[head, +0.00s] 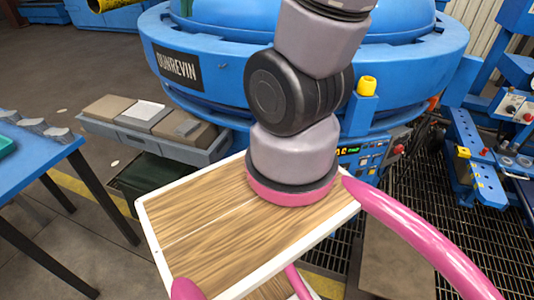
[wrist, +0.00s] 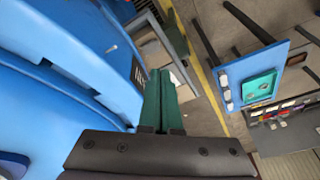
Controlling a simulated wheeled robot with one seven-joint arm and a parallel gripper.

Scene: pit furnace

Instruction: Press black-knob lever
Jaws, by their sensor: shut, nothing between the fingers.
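My gripper (wrist: 160,76) shows in the wrist view as two green fingers, side by side and shut with nothing between them. It is not visible in the head view, where my arm's upper links block the middle. I cannot make out a black-knob lever in either view. The blue furnace (head: 210,88) fills the back of the head view, and its blue side also fills the left of the wrist view (wrist: 70,60). A control panel (head: 362,154) with a lit green display sits low on the furnace, partly hidden behind my arm.
A yellow cap (head: 367,85) tops a blue post beside the furnace. A grey bench (head: 200,152) with flat boxes stands left. A blue table (head: 30,172) is at far left. Blue equipment (head: 470,150) stands right, over grating. A dark console (wrist: 290,130) is right in the wrist view.

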